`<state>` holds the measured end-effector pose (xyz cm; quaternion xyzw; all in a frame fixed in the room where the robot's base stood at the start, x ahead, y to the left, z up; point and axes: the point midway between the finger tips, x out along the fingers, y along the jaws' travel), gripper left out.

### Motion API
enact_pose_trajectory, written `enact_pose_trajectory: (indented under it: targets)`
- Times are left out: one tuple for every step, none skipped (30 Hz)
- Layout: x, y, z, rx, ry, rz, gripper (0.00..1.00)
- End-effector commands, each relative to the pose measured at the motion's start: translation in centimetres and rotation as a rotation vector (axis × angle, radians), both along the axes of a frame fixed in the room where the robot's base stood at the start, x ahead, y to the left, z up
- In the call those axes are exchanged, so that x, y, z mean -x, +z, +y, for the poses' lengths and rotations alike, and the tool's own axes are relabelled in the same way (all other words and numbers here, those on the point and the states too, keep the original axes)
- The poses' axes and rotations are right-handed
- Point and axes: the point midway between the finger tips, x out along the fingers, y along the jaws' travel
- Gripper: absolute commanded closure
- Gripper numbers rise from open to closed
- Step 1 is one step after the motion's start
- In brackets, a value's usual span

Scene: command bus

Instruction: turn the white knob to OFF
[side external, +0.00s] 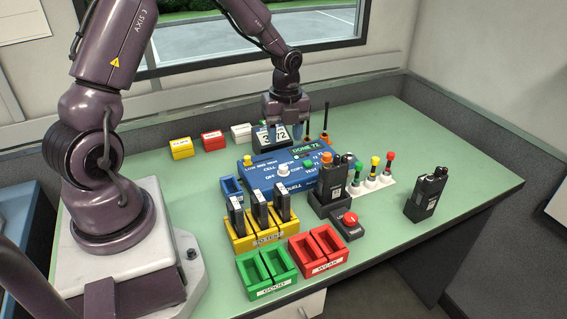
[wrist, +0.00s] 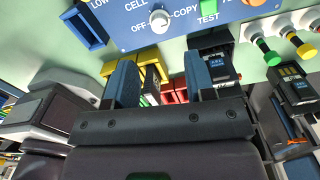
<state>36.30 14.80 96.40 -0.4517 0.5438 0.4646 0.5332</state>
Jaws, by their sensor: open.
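The white knob (side external: 283,169) is on the top face of a blue control box (side external: 262,187) in the middle of the table. In the wrist view, the knob (wrist: 159,18) has OFF printed to its left, CELL at upper left and COPY to its right. Which label it points to is too small to tell. My gripper (side external: 284,132) is over the back part of the box, apart from the knob. In the wrist view, my gripper (wrist: 160,62) has its two blue-grey fingers spread with nothing held between them.
Colored levers (side external: 375,175) and a lone radio (side external: 426,194) are right. The far right tabletop is clear.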

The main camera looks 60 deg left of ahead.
Motion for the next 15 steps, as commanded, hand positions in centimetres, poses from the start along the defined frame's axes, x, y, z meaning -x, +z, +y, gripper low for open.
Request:
enact_pose_trajectory:
  targets:
    - [0.2,-1.3,-0.1,0.003,0.0,0.007,0.5]
    - [0.2,-2.0,-0.1,0.003,0.001,0.007,0.5]
    - [0.2,-2.8,-0.1,0.003,0.001,0.006,0.5]
    - [0.2,-3.4,-0.1,0.003,0.0,0.007,0.5]
    - [0.2,-4.0,-0.1,0.002,0.0,0.005,0.5]
    - [0.2,-4.8,-0.1,0.002,-0.001,0.006,0.5]
    - [0.2,-5.3,-0.1,0.002,0.0,0.004,0.5]
    - [0.3,-5.9,-0.1,0.002,0.0,0.005,0.5]
    - [0.3,-6.4,0.0,0.001,0.001,0.004,0.5]
    - [0.3,-6.9,0.0,0.001,0.001,0.004,0.5]
    - [0.3,-7.2,-0.1,0.001,0.001,0.004,0.5]
    - [0.2,-7.7,-0.1,0.002,0.001,0.002,0.5]
    - [0.3,-7.9,-0.1,0.001,0.001,0.003,0.5]
    - [0.3,-8.2,0.0,0.001,0.002,0.003,0.5]
    - [0.3,-8.4,0.0,0.001,0.002,0.002,0.5]
